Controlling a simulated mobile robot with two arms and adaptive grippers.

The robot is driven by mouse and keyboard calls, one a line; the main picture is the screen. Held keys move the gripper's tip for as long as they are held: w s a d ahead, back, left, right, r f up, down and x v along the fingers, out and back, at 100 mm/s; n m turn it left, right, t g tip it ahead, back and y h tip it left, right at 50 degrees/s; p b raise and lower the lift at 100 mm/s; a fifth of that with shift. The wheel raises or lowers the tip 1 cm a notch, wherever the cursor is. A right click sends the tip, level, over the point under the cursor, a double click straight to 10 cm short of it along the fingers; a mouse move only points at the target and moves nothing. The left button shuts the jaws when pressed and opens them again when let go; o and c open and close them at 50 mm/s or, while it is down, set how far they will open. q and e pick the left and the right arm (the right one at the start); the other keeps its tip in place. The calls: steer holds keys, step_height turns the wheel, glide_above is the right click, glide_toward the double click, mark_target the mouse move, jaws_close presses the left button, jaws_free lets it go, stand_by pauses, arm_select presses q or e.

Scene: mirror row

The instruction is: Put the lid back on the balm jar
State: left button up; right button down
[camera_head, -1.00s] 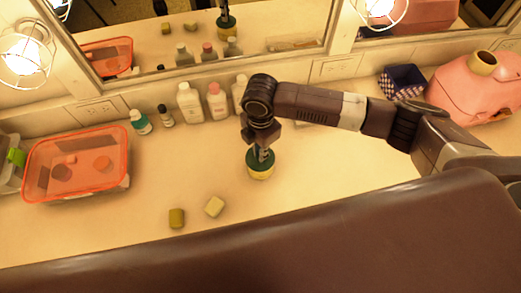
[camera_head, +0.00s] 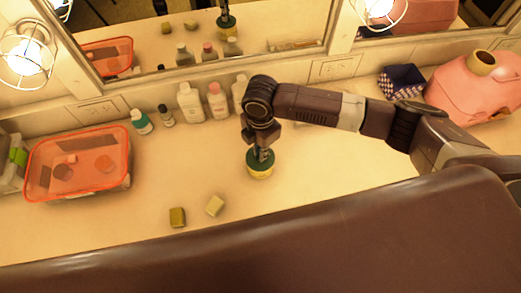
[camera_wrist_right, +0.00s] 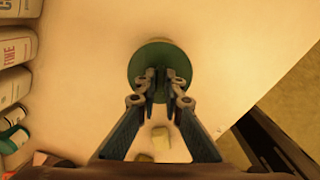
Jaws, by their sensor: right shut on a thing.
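The balm jar (camera_head: 260,173), pale yellow with a label, stands upright on the counter right of the middle of the head view. My right gripper (camera_head: 261,152) points down over it, shut on the round green lid (camera_wrist_right: 160,57). In the head view the lid sits at the jar's mouth, level and roughly centred over it. I cannot tell whether it is fully seated. In the right wrist view the lid hides the jar below, and the fingertips (camera_wrist_right: 161,88) close on its near part. My left gripper is not in view.
Two small yellowish blocks (camera_head: 177,217) (camera_head: 215,205) lie left of the jar. Several bottles (camera_head: 190,103) stand along the mirror (camera_head: 200,40). An orange-lidded container (camera_head: 75,163) is at the left. A patterned box (camera_head: 402,82) and a pink case (camera_head: 475,90) are at the back right.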

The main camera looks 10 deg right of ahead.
steer(key=c, duration=1.5)
jaws_free()
step_height(320, 180, up, 5)
steer(key=p, duration=0.5)
steer(key=shift+r+p, duration=0.95)
steer(key=shift+r, duration=0.1)
steer(key=shift+c, duration=0.5)
jaws_close()
